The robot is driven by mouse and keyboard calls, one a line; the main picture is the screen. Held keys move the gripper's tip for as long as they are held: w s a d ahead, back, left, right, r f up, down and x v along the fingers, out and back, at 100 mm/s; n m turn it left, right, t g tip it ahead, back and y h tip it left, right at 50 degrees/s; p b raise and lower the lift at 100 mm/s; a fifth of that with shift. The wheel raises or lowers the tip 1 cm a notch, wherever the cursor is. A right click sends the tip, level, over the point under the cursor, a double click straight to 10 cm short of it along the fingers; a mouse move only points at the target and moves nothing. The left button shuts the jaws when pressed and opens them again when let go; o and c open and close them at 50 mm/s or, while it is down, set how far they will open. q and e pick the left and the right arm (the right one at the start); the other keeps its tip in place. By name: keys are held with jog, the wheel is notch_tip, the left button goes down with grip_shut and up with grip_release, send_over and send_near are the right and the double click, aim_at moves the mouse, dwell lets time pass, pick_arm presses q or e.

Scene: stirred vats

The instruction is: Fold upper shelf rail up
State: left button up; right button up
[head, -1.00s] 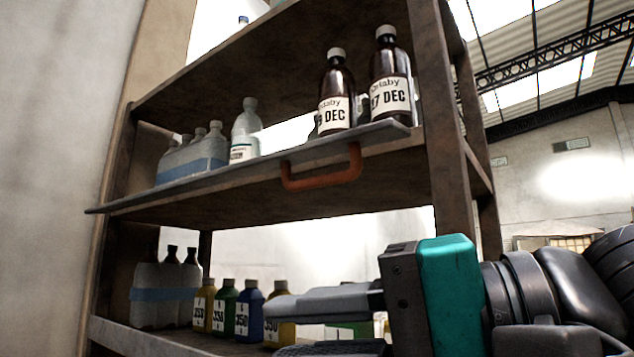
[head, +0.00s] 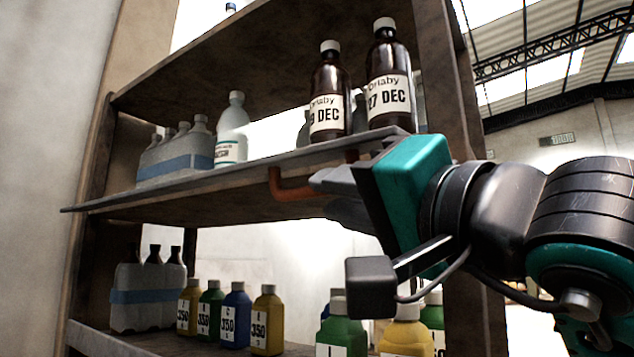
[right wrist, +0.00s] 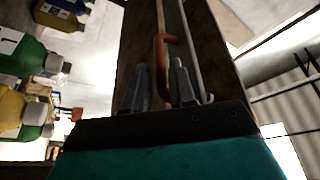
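The upper shelf rail (head: 225,166) is a long grey strip along the front of the upper shelf, tilted outward below the bottles. Its orange handle (head: 288,192) hangs from the rail's underside; its right part is hidden by my right gripper (head: 335,184). In the right wrist view, the handle (right wrist: 161,62) lies between the two fingers of my right gripper (right wrist: 161,88), and the rail (right wrist: 195,55) runs just right of them. The fingers are apart, with gaps beside the handle visible. My left gripper is in neither view.
Two brown bottles (head: 388,80) stand behind the rail at right, with a white bottle (head: 232,130) and a wrapped pack (head: 175,155) to the left. Coloured bottles (head: 237,315) fill the lower shelf. The right shelf post (head: 447,85) is close to my right arm.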

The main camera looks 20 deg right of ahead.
jog(key=shift+x, duration=1.8)
jog(key=shift+c, duration=0.5)
grip_shut()
